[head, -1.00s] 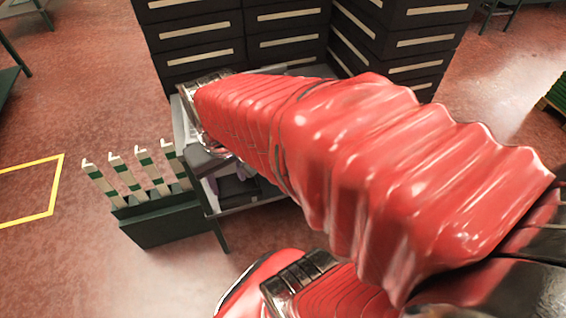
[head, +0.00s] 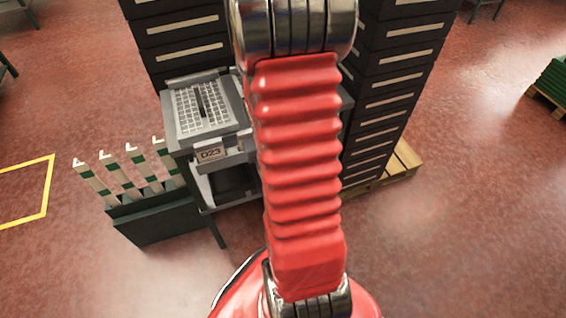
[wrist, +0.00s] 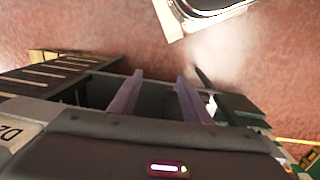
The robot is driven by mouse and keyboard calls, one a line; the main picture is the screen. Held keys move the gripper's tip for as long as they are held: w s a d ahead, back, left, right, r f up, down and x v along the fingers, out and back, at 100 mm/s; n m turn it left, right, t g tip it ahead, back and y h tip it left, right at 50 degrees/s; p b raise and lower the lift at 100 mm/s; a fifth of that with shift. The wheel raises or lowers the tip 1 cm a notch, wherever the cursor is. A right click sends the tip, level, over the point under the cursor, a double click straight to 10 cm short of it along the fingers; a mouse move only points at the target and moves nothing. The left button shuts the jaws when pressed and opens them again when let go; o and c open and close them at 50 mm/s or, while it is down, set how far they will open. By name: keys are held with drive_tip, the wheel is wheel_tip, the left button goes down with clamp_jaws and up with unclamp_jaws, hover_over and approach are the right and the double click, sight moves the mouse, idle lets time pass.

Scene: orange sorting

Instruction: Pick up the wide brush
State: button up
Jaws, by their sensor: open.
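I cannot make out a wide brush for certain in either view. In the head view a small dark elongated thing (head: 201,99) lies on the pale grid top of a grey station (head: 210,153) labelled D23; it is too small to name. My gripper (wrist: 160,76) shows in the wrist view with its two purple fingers spread apart and nothing between them. In the head view my red arm rises past the station's right side, and my gripper is out of sight there.
A dark green rack (head: 158,214) with several green-and-white uprights stands left of the station. Tall dark drawer cabinets (head: 385,75) stand behind, one on a wooden pallet (head: 405,163). The red floor is open at right and in front.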

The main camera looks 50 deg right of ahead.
drive_tip(key=s+d+f+t+h, duration=0.15)
drive_tip(key=d+f, duration=0.25)
drive_tip(key=f, duration=0.8)
drive_tip(key=s+d+f+m+t, duration=0.1)
drive_tip(key=s+d+f+t, duration=0.2)
drive_tip(key=f, duration=0.9)
drive_tip(key=s+d+f+t+h, duration=0.15)
drive_tip(key=d+f, duration=0.35)
drive_tip(key=f, duration=0.7)
drive_tip(key=w+d+r+n+t+h, duration=0.1)
drive_tip(key=w+d+r+t+h, duration=0.3)
drive_tip(key=w+d+r+t, duration=0.2)
drive_tip(key=w+r+t, duration=0.1)
drive_tip(key=w+r, duration=0.1)
drive_tip(key=w, duration=0.1)
drive_tip(key=shift+r, duration=0.35)
drive_tip(key=shift+x, duration=4.15)
